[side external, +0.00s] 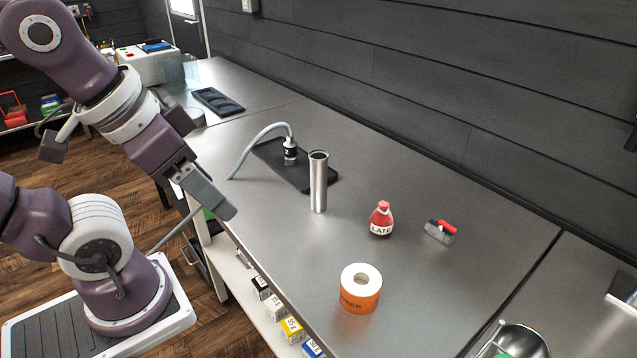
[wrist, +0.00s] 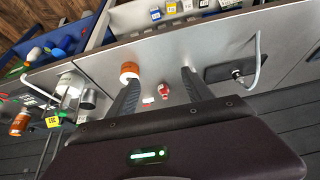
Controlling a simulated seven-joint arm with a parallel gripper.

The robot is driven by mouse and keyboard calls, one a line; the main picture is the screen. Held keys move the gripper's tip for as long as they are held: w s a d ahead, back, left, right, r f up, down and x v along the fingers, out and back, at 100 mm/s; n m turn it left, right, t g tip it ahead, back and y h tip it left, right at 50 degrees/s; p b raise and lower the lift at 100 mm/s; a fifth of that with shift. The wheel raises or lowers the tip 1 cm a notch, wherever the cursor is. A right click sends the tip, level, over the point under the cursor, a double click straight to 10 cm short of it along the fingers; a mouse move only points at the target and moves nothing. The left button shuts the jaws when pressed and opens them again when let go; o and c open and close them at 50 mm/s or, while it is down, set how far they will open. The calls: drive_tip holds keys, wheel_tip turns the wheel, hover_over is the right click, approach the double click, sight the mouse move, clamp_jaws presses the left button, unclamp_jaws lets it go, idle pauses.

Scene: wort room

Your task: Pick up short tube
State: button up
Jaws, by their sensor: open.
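A shiny steel tube (side external: 319,185), open at the top, stands upright on the steel worktop, just in front of the black mat's near edge. It is the tube I take for the short tube. I cannot make it out in the wrist view, where a finger may hide it. My gripper (side external: 226,209) is left of the tube in the side view, above the worktop's front edge and clear of it. In the wrist view my gripper (wrist: 158,77) has its two fingers wide apart with nothing held between them.
A black mat (side external: 318,184) with a hosed black-and-silver fitting (side external: 290,150) lies behind the tube. A red labelled bottle (side external: 381,219), a red-handled grey piece (side external: 440,231) and an orange-and-white roll (side external: 360,289) stand to the right. Bare worktop (side external: 270,225) lies before the tube.

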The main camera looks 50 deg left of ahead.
sight(312, 170)
drive_tip(key=w+a+f+m+g+y, duration=0.2)
drive_tip(key=a+f+m+g+y, duration=0.1)
drive_tip(key=a+m+y, duration=0.3)
drive_tip(key=w+a+f+m+g+y, duration=0.3)
drive_tip(key=a+m+g+y, duration=0.15)
drive_tip(key=a+y, duration=0.2)
drive_tip(key=w+d+f+m+t, duration=0.1)
drive_tip(key=w+f+m+t, duration=0.1)
drive_tip(key=w+m+t, duration=0.2)
drive_tip(key=w+d+f+m+t+y, duration=0.1)
drive_tip(key=w+d+f+m+t, duration=0.1)
drive_tip(key=w+m+t, duration=0.3)
drive_tip(key=w+d+f+m+t, duration=0.1)
drive_tip(key=w+f+m+t, duration=0.2)
drive_tip(key=w+m, duration=0.3)
drive_tip(key=shift+w+d+f+m+t, duration=0.1)
drive_tip(key=shift+w+f+m+t, duration=0.1)
drive_tip(key=shift+w+t, duration=0.4)
drive_tip(key=shift+w+d+f+m+t, duration=0.15)
drive_tip(key=shift+w+f+t, duration=0.1)
drive_tip(key=shift+w, duration=0.55)
drive_tip(key=x, duration=0.5)
drive_tip(key=w+d+x, duration=0.1)
drive_tip(key=x, duration=0.2)
drive_tip(key=shift+w+a+f, duration=0.2)
drive_tip(key=shift+f, duration=0.05)
clamp_jaws()
